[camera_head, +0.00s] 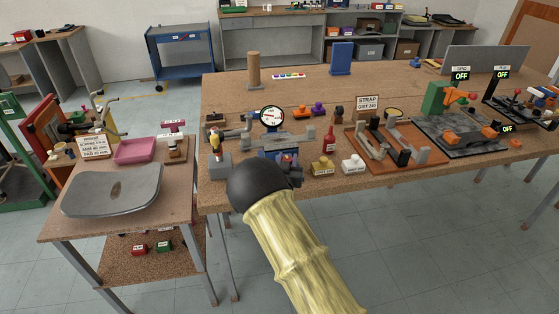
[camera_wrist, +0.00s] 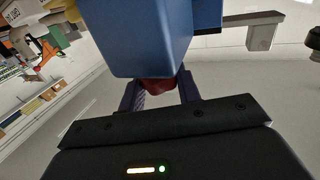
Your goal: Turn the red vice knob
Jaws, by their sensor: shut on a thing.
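In the wrist view the red vice knob (camera_wrist: 158,86) shows as a small red patch between the two dark fingers of my gripper (camera_wrist: 160,92). The gripper is shut on it. The blue vice body (camera_wrist: 150,38) fills the space just beyond and hides most of the knob. In the head view the blue vice (camera_head: 283,154) stands at the front edge of the workbench, below a round dial gauge (camera_head: 271,117). My own arm covers the gripper and the knob there. The knob's turn angle cannot be told.
A red bottle (camera_head: 329,139), a yellow block (camera_head: 322,166) and a white block (camera_head: 353,163) stand right of the vice. A brown tray (camera_head: 381,164) lies farther right. A side table with a grey seat shell (camera_head: 112,190) is at left. The bench's back middle is mostly clear.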

